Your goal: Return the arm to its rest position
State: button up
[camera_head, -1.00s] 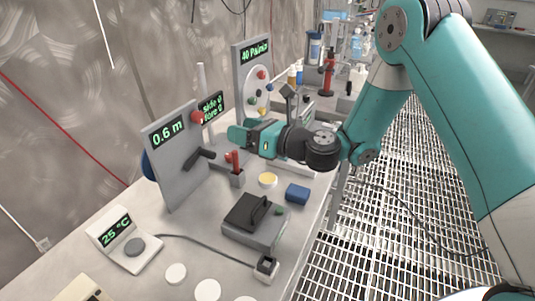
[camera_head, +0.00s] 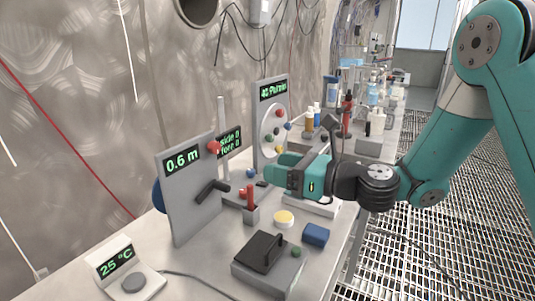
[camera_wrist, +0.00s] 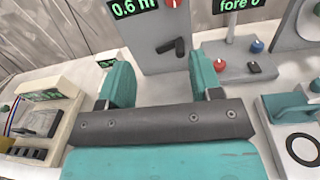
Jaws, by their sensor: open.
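My gripper (camera_head: 272,172) is at the end of my teal arm, above the bench and in front of the panels. In the wrist view, its two teal fingers (camera_wrist: 160,82) stand wide apart with nothing between them. Beyond them is the grey panel with the 0.6 m display (camera_wrist: 153,32) and a black lever (camera_wrist: 172,46). In the head view that panel (camera_head: 183,215) stands left of my gripper, and a gap seems to lie between them. My arm is bent, with its upper part at the right of the view.
The bench (camera_head: 205,262) carries a black-topped device (camera_head: 262,252), a blue block (camera_head: 316,235), a yellow-topped disc (camera_head: 284,217), a red-handled switch (camera_head: 250,200) and a 25 °C display (camera_head: 115,262). Bottles (camera_head: 312,115) stand farther back. Grating floor (camera_head: 420,265) lies open at the right.

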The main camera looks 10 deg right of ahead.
jog(key=s+a+r+n+g+h+p, duration=0.2)
jog(key=s+r+n+g, duration=0.15)
jog(key=s+n, duration=0.5)
jog(key=s+a+r+n+g+h+p, duration=0.15)
jog(key=s+n+g, duration=0.4)
jog(key=n, duration=0.55)
jog(key=s+d+r+n+g+h+p, duration=0.1)
jog(key=s+d+n+h, duration=0.5)
jog(key=s+n, duration=0.6)
jog(key=d+r+n+p, duration=0.1)
jog(key=d+p, duration=0.1)
jog(key=shift+d+r+h+p, duration=0.25)
jog(key=shift+r+h+p, duration=0.1)
jog(key=shift+p, duration=0.05)
